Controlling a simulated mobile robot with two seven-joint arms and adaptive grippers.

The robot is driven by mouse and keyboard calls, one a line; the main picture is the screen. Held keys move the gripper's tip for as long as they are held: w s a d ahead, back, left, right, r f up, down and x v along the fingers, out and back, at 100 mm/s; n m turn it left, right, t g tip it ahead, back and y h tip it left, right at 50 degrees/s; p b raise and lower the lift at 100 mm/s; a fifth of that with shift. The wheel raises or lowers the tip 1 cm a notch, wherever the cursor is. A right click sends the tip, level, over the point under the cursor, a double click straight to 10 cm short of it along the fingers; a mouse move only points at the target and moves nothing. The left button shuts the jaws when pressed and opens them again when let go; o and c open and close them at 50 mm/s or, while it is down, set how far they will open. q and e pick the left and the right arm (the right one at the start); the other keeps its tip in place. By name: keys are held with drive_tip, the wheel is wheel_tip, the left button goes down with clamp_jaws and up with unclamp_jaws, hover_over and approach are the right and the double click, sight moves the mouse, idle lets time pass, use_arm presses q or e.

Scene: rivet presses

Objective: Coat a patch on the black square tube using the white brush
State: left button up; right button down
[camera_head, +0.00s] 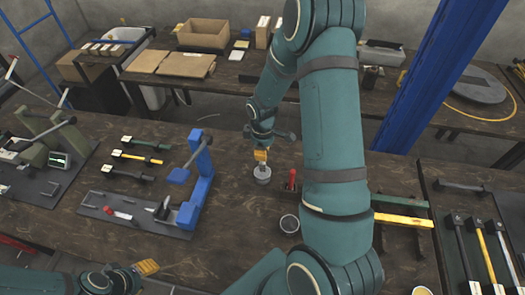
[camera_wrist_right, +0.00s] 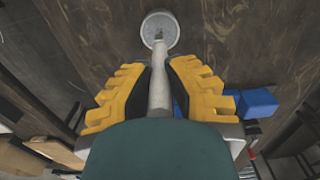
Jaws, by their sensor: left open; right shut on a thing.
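My right gripper (camera_head: 262,155) reaches down over the middle of the near bench and is shut on a pale handle (camera_wrist_right: 158,88). A round grey-white piece (camera_wrist_right: 160,28) shows at the handle's far end; it also shows in the head view (camera_head: 262,174). I cannot tell whether this is the brush's head or a pot it stands in. My left gripper (camera_head: 146,268) is open and empty at the lower left. Dark bars lie at the left (camera_head: 126,173) and right (camera_head: 461,255); I cannot tell which is the black square tube. My right arm hides part of the bench.
A round can (camera_head: 289,223) and a red-handled item (camera_head: 292,179) stand near my right arm. A blue press (camera_head: 200,180) stands left of my right gripper. A blue post (camera_head: 437,75) rises behind the bench.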

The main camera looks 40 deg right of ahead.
drive_tip(key=shift+s+f+b, duration=0.1)
drive_tip(key=shift+f+b, duration=0.4)
drive_tip(key=shift+f, duration=0.05)
idle(1.5)
drive_tip(key=shift+r+p, duration=1.55)
drive_tip(key=shift+r, duration=0.75)
drive_tip(key=shift+r+p, duration=0.5)
drive_tip(key=shift+r, duration=0.75)
